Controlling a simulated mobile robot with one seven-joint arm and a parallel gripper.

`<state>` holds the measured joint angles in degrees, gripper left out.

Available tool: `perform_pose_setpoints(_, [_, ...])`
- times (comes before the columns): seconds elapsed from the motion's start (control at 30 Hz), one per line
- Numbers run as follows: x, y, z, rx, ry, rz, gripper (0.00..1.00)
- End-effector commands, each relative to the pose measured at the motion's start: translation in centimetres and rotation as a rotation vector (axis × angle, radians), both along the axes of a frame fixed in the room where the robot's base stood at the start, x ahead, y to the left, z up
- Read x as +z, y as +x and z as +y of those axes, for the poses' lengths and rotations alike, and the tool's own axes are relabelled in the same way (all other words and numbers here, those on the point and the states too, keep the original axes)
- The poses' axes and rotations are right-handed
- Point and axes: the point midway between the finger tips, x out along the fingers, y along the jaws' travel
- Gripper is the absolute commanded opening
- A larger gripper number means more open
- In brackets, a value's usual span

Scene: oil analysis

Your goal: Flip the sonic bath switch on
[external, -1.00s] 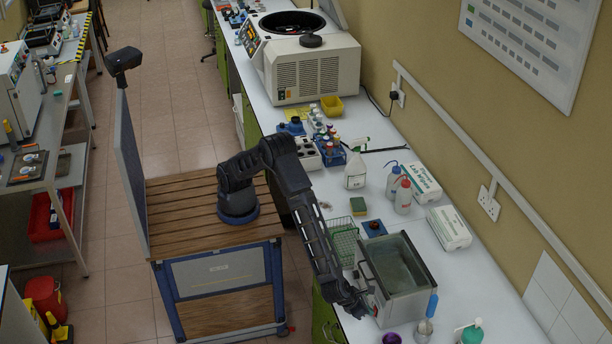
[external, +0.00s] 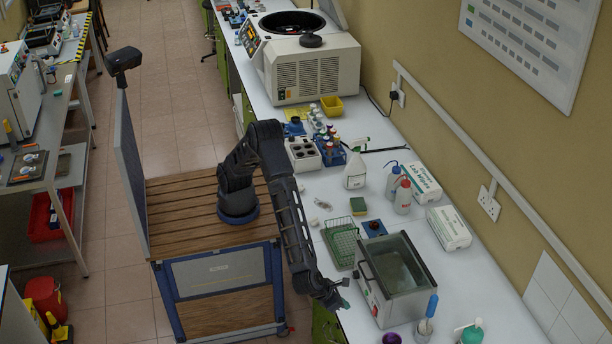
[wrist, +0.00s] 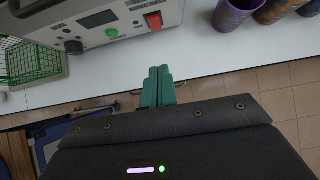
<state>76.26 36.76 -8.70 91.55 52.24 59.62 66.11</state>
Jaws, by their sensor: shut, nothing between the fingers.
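The sonic bath (external: 412,309) is a grey metal box with an open top, standing on the white bench. In the wrist view its front panel (wrist: 125,30) shows a dark display, a black knob, a green button (wrist: 111,32) and a red switch (wrist: 153,21). The switch is bright red; I cannot tell which way it is set. My gripper (wrist: 158,72) has teal fingers, pressed together and empty. It is in front of the panel, apart from it, with its tips pointing toward the panel below the switch in the wrist view. It also shows beside the bench edge in the external view (external: 343,304).
A green wire rack (external: 342,243) stands left of the bath. A purple cup (wrist: 232,14) is on its other side. A blue-handled tool in a pot (external: 427,318) stands close to the bath. The bench strip before the panel is clear.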

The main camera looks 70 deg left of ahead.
Motion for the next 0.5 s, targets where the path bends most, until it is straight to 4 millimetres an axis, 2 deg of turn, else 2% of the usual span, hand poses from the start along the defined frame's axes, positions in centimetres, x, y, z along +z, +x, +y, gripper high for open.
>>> perform_pose_setpoints(0.17, [0.79,-0.6,0.02,0.001,0.001,0.0,0.0])
perform_pose_setpoints(0.5, [0.86,-0.69,0.02,0.0,0.001,0.0,0.0])
